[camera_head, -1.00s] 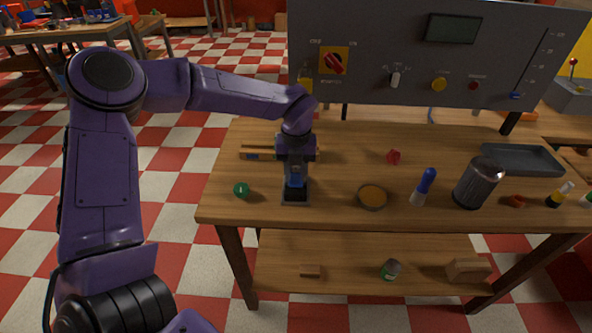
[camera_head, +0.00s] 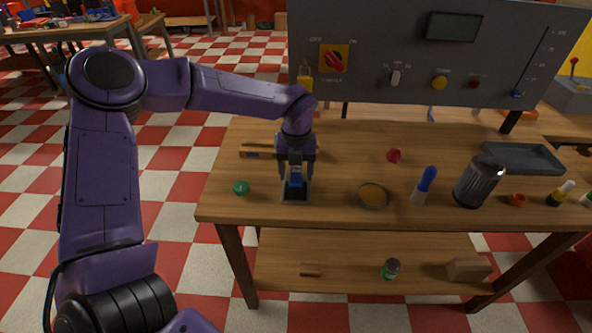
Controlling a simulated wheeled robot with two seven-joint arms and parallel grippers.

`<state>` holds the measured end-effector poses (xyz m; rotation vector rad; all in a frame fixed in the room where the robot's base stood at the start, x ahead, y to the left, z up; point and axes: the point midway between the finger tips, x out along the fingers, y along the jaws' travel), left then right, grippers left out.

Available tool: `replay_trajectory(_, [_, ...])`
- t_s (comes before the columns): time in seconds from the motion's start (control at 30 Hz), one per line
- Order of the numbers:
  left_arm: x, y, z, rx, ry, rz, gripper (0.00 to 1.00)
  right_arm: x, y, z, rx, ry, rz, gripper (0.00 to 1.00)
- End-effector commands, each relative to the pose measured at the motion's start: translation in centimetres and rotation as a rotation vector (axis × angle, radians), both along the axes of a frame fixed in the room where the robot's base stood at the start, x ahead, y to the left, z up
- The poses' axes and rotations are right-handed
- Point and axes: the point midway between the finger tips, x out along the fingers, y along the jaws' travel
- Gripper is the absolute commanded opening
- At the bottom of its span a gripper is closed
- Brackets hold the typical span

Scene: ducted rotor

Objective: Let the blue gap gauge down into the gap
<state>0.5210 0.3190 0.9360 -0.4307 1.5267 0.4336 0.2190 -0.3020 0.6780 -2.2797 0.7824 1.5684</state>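The blue gap gauge (camera_head: 296,182) stands at the grey square holder of the ducted rotor (camera_head: 296,197), near the left front of the wooden table. Its lower end is hidden, so I cannot tell how deep it sits in the gap. My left gripper (camera_head: 297,177) points straight down from above. Its two fingers are spread, one on each side of the blue gauge, and they look apart from it. My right gripper is not in view.
A green round piece (camera_head: 241,188) lies left of the holder. A shallow round dish (camera_head: 373,196), a blue-handled tool (camera_head: 424,186) and a dark ribbed can (camera_head: 479,182) stand to the right. A wooden bar (camera_head: 258,151) lies behind. A grey control panel (camera_head: 400,60) rises at the back.

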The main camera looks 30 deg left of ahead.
Motion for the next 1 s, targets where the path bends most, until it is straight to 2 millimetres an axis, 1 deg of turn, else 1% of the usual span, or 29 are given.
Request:
replay_trajectory(0.17, [0.0, 0.0, 0.0, 0.0, 0.0, 0.0, 0.64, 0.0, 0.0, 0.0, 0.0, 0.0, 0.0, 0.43])
replay_trajectory(0.27, [0.0, 0.0, 0.6, 0.001, -0.001, 0.001, 0.64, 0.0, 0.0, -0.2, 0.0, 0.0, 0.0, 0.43])
replay_trajectory(0.37, [0.1, 0.0, 2.4, 0.0, -0.005, 0.001, 0.64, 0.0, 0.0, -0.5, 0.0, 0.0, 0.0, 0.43])
replay_trajectory(0.5, [0.1, 0.0, 5.9, 0.0, -0.006, 0.001, 0.64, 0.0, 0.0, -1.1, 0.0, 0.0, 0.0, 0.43])
replay_trajectory(0.6, [0.1, 0.0, 8.0, 0.0, -0.004, 0.002, 0.64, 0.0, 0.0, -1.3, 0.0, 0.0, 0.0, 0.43])
replay_trajectory(0.7, [0.1, 0.0, 9.6, 0.001, -0.001, 0.001, 0.64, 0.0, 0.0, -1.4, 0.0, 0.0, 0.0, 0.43])
replay_trajectory(0.8, [0.0, 0.0, 10.4, -0.001, -0.001, 0.001, 0.64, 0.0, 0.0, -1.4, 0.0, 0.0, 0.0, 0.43])
replay_trajectory(1.0, [0.0, 0.0, 10.7, 0.0, 0.0, 0.0, 0.64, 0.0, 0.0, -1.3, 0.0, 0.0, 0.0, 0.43])
